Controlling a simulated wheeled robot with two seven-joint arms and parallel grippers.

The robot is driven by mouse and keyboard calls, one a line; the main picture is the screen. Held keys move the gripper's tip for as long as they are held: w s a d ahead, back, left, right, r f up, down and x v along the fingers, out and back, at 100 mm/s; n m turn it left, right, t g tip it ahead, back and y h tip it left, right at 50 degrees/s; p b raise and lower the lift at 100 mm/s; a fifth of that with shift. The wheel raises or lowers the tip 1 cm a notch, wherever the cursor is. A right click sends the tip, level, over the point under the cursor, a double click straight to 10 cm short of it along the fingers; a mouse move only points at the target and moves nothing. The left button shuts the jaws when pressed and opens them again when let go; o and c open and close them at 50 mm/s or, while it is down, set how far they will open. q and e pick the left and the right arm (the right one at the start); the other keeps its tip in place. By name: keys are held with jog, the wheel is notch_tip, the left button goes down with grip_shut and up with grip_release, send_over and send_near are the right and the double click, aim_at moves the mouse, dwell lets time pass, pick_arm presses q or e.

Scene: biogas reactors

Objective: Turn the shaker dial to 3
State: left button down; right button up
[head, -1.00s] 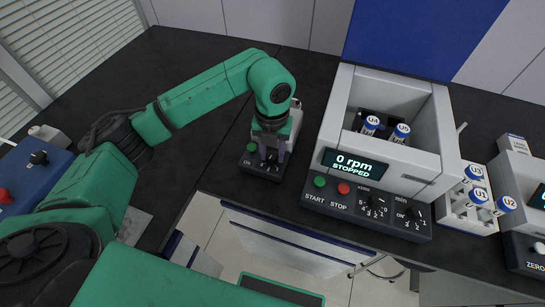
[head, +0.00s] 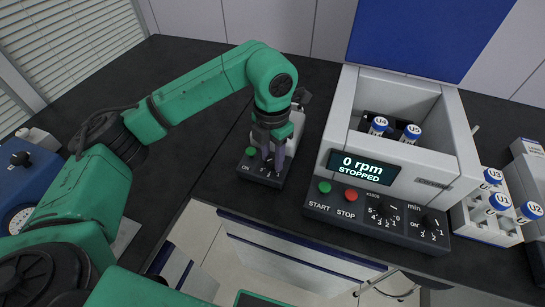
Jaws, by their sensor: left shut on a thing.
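The shaker (head: 293,128) is a small light-grey unit with a dark front panel (head: 249,169) left of the centrifuge. The panel has a green button marked ON and a printed scale. My left gripper (head: 270,160) points down at this panel and is shut on the shaker dial, which its fingers mostly hide. I cannot read which number the dial points to. My right gripper is not in view.
A centrifuge (head: 447,171) stands just to the right, lid open, showing 0 rpm STOPPED, with tubes U4 and U5 inside. A white rack (head: 492,229) with several tubes is beside it. A blue device (head: 40,175) is at the far left. Dark bench between is clear.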

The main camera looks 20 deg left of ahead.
pick_arm(q)
jog(key=shift+r, duration=0.15)
jog(key=shift+c, duration=2.4)
grip_release()
jog(key=shift+r, duration=0.35)
notch_tip(320, 180, up, 9)
notch_tip(320, 180, up, 5)
send_over(272, 159)
jog(key=shift+f+p, duration=0.1)
jog(key=shift+p, duration=0.2)
